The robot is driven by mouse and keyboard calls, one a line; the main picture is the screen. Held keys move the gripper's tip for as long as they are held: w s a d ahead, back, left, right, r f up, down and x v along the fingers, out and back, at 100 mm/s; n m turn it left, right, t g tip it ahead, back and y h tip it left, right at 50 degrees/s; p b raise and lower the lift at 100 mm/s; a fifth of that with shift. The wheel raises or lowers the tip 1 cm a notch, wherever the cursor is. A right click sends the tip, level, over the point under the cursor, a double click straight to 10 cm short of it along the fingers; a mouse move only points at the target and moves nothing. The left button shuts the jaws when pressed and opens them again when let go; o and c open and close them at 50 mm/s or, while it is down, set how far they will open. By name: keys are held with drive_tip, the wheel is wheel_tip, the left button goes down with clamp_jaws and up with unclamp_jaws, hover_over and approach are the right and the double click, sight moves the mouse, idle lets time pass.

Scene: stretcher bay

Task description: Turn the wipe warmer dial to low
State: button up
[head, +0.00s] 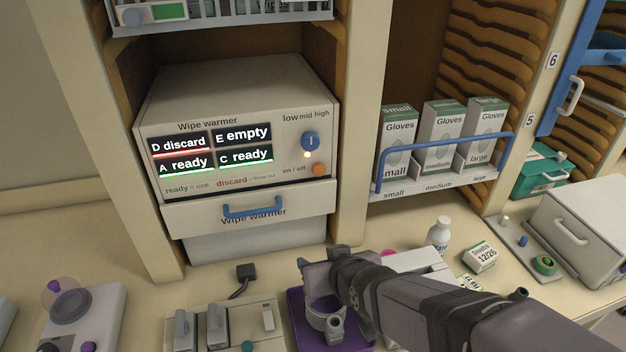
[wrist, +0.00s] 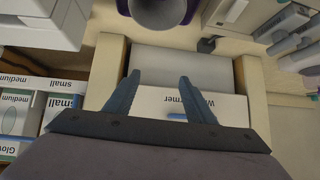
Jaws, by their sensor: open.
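The wipe warmer (head: 160,113) is a beige box in the cabinet bay in the head view. Its blue dial (head: 310,141) is at the upper right of the front, under the words low, mid and high. The dial's white mark looks about upright, toward mid. My gripper (wrist: 158,84) is open and empty in the wrist view, its two fingers spread in front of the warmer's drawer. In the head view my arm's end is over the counter, below and in front of the warmer, apart from the dial. The fingertips are not clear there.
An orange on/off button (head: 320,170) is below the dial. The drawer's blue handle (head: 253,208) sticks out beneath the display. A blue rail (head: 445,158) guards the glove boxes on the right. A white bottle (head: 439,233) and several other items stand on the counter.

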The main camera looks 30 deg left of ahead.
drive_tip(key=w+a+r+t+y, duration=0.3)
drive_tip(key=w+a+r, duration=0.1)
drive_tip(key=r, duration=0.5)
drive_tip(key=t+y, duration=0.2)
drive_tip(key=t, duration=0.2)
approach(311, 144)
drive_tip(key=w, duration=0.1)
drive_tip(key=shift+p+x, duration=1.55)
drive_tip(key=shift+x, duration=1.45)
drive_tip(key=shift+w+a+p, duration=0.45)
drive_tip(key=shift+w+a, duration=0.1)
drive_tip(key=shift+a, duration=0.35)
drive_tip(key=c, duration=1)
